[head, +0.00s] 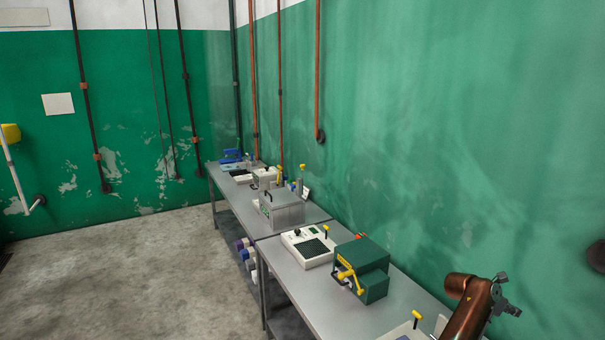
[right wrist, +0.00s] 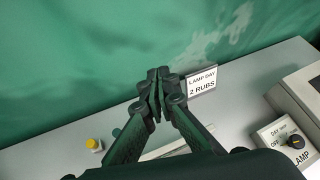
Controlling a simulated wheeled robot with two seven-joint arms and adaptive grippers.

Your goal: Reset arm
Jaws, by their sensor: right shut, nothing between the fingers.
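My right gripper (head: 506,303) shows at the lower right of the head view, at the end of a copper-brown arm link above the near end of the grey bench (head: 307,296). In the right wrist view my right gripper (right wrist: 157,78) has its dark fingers together at the tips, with nothing held. The fingers overlap the view of the bench and the green wall behind it, close to a small white sign (right wrist: 203,84) reading "LAMP DAY 2 RUBS". My left gripper is in neither view.
A dark green box (head: 372,283) with a yellow handle, a white device (head: 308,246) and a grey metal box (head: 285,210) stand along the benches. The wrist view shows a lamp switch box (right wrist: 286,145) and a yellow-topped item (right wrist: 92,144). Open floor (head: 130,270) lies left.

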